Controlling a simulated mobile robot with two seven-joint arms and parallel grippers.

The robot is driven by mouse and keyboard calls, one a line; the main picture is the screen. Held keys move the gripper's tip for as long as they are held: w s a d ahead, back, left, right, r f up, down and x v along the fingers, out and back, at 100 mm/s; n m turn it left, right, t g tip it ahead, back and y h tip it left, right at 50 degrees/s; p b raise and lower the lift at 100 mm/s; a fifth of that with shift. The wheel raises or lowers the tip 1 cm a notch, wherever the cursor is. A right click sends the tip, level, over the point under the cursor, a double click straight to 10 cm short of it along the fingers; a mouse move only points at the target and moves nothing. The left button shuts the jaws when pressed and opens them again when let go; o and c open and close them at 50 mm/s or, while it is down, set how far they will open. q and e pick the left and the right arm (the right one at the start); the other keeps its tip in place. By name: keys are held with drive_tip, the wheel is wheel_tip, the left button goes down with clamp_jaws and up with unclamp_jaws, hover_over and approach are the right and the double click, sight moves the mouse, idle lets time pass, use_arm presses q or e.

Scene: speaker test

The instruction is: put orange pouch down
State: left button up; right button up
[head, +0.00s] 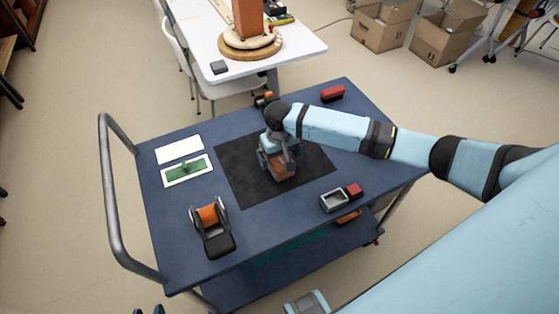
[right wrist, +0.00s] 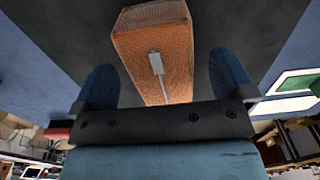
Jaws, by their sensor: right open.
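The orange pouch (head: 284,166) is boxy and orange-brown. In the head view it is on the black mat (head: 240,185) on the blue cart, partly hidden by my right gripper (head: 279,153). In the right wrist view the pouch (right wrist: 172,38) has a grey tab on its face and lies between the two blue fingers of my right gripper (right wrist: 162,62). The fingers are spread, with gaps at both sides of the pouch. Two dark blue tips, likely of my left gripper (head: 148,310), barely show at the bottom edge.
The cart (head: 165,225) also holds a black stand with an orange part (head: 212,232), a green card (head: 175,171), a white card (head: 170,151), a grey tray (head: 334,201) and red blocks (head: 354,190) (head: 332,93). A white table (head: 300,45) stands behind.

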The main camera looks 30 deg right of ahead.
sight(279, 159)
wheel_tip(279, 159, up, 9)
drive_tip(key=shift+p, duration=0.3)
idle(0.4)
drive_tip(key=s+a+f+n+t+y+p, duration=0.2)
drive_tip(key=s+a+f+t+y+p, duration=0.3)
drive_tip(key=s+a, duration=0.5)
drive_tip(key=s+d+r+t+h+p, duration=0.1)
drive_tip(key=s+r+t+p, duration=0.1)
drive_tip(key=s, duration=0.4)
drive_tip(key=s+d+r+n+t+p, duration=0.1)
drive_tip(key=s+t+p, duration=0.3)
drive_tip(key=s, duration=0.3)
drive_tip(key=shift+s+r+n+h+p, duration=0.2)
drive_tip(key=shift+r+n+h+p, duration=0.1)
drive_tip(key=shift+r+h+p, duration=0.15)
